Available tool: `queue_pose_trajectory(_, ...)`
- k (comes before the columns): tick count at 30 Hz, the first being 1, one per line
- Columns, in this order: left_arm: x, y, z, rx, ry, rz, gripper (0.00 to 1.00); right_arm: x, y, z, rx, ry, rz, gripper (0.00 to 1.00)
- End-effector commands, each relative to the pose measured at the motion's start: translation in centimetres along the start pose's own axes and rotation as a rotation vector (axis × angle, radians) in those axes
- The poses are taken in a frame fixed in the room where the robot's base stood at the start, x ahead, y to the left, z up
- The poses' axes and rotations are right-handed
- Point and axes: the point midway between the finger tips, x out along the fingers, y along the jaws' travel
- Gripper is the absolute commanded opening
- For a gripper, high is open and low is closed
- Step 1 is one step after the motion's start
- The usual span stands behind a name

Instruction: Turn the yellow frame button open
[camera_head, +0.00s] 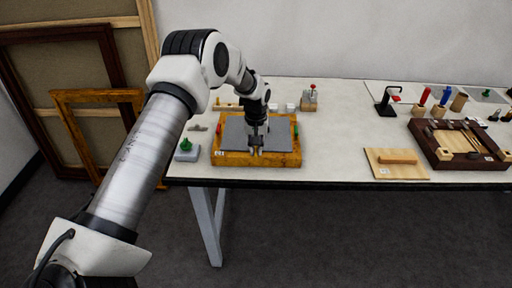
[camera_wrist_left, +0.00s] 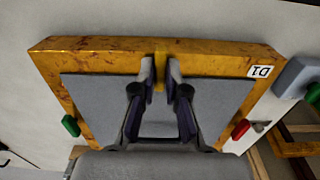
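The gilt frame (camera_head: 282,159) lies flat on the table around a grey panel (camera_head: 236,132), and it also fills much of the left wrist view (camera_wrist_left: 80,65). The yellow button (camera_wrist_left: 160,80) is a narrow upright strip at the middle of the frame's labelled side, reaching from the frame over the panel's edge. My left gripper (camera_head: 257,150) points down there. In the left wrist view its fingertips (camera_wrist_left: 160,74) stand one on each side of the button, close to it. Whether they press on it I cannot tell. My right gripper is not in view.
A green button (camera_wrist_left: 70,125) and a red button (camera_wrist_left: 240,130) sit on the frame's other sides. A green-knobbed block (camera_head: 187,150) stands left of the frame. A wooden board (camera_head: 396,172) and a dark tray (camera_head: 430,149) lie to the right; bare tabletop separates them from the frame.

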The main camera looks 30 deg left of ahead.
Motion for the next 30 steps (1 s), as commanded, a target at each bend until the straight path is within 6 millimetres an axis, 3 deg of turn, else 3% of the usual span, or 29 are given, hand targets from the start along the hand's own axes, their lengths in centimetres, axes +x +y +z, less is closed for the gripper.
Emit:
queue_pose_trajectory(17,0.1,0.0,0.0,0.083,0.000,0.000,0.00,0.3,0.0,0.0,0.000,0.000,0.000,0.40)
queue_pose_trajectory(30,0.1,0.0,0.0,0.433,0.001,0.000,0.00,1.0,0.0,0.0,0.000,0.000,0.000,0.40)
